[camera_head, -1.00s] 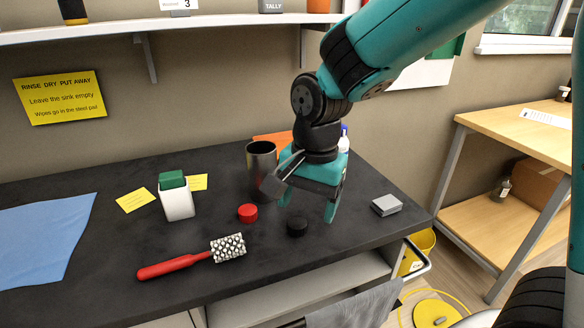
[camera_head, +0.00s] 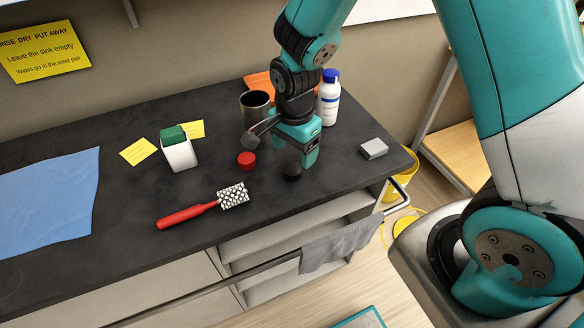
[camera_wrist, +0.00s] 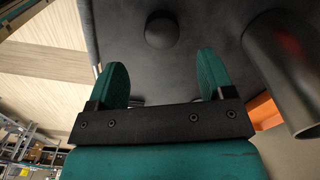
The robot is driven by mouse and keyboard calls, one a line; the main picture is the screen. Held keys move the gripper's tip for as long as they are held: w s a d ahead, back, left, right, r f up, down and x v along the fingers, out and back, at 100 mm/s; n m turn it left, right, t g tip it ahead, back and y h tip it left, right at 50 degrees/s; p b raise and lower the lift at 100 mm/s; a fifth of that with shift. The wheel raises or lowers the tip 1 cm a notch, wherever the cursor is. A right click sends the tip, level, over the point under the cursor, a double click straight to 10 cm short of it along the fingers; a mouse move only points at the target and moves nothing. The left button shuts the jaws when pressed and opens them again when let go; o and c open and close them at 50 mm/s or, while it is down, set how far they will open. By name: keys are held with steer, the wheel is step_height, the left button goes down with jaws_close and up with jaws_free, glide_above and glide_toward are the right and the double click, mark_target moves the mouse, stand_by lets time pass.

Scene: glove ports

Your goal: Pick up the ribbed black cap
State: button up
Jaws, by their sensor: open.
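The black cap (camera_head: 292,171) sits on the dark worktop, right of the red cap (camera_head: 246,159). In the wrist view the black cap (camera_wrist: 162,28) shows as a dark round shape ahead of the fingers; its ribs are too dark to make out. My gripper (camera_head: 291,160) points down at the cap, its fingers on either side in the head view, partly hiding it. In the wrist view my gripper (camera_wrist: 162,78) is open and empty, with the cap beyond the fingertips, between their lines. Whether the fingers touch it cannot be told.
A dark metal cup (camera_head: 255,106) stands close behind my gripper, also large at right in the wrist view (camera_wrist: 290,75). A white bottle (camera_head: 328,100) stands behind right.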

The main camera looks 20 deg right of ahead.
mark_target(293, 169)
steer(key=shift+a+f+p, duration=0.2)
steer(key=shift+f+p, duration=0.7)
steer(key=shift+f, duration=2.3)
steer(key=c, duration=1)
